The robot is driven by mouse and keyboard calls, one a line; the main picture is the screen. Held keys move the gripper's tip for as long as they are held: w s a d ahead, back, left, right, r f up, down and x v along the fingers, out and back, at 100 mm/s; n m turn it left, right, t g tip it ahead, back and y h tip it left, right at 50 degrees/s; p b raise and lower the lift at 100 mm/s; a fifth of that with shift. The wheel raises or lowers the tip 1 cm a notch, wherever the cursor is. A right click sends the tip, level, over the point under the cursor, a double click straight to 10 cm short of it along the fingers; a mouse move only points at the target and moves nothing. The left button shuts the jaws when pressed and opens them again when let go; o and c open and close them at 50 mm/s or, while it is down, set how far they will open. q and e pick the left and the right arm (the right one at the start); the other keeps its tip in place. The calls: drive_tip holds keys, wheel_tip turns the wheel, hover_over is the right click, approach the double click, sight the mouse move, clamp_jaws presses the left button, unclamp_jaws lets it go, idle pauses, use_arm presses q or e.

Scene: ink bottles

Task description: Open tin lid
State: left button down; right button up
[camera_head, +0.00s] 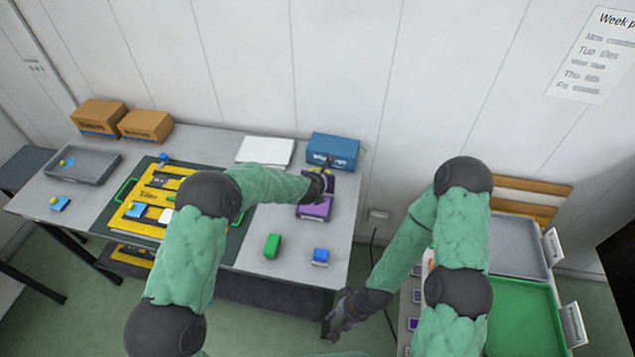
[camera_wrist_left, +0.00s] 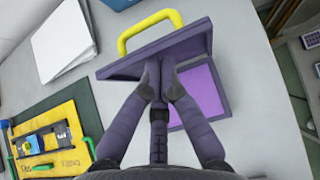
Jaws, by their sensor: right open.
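A purple tin (camera_head: 314,209) stands at the table's right end. Its lid (camera_head: 319,181) is raised. In the left wrist view the lid (camera_wrist_left: 188,46) is a tilted dark purple slab with a yellow handle (camera_wrist_left: 150,27) at its far side, and the tin's bright purple inside (camera_wrist_left: 207,88) shows below. My left gripper (camera_head: 325,178) is at the lid; in the wrist view its fingertips (camera_wrist_left: 160,80) are close together against the lid's inner face or edge, hiding part of it. I see nothing held between them. My right gripper (camera_head: 346,312) is open and low beside the table, away from the tin.
A blue box (camera_head: 333,150) stands behind the tin, with a white binder (camera_head: 265,151) to its left. A green block (camera_head: 272,246) and a blue ink bottle (camera_head: 320,256) stand in front. A yellow tray (camera_head: 135,222) lies on a dark mat further left. The far left holds a grey tray (camera_head: 100,166).

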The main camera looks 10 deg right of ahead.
use_arm(q)
drive_tip(key=shift+r, duration=0.1)
idle(0.3)
drive_tip(key=v, duration=1.2)
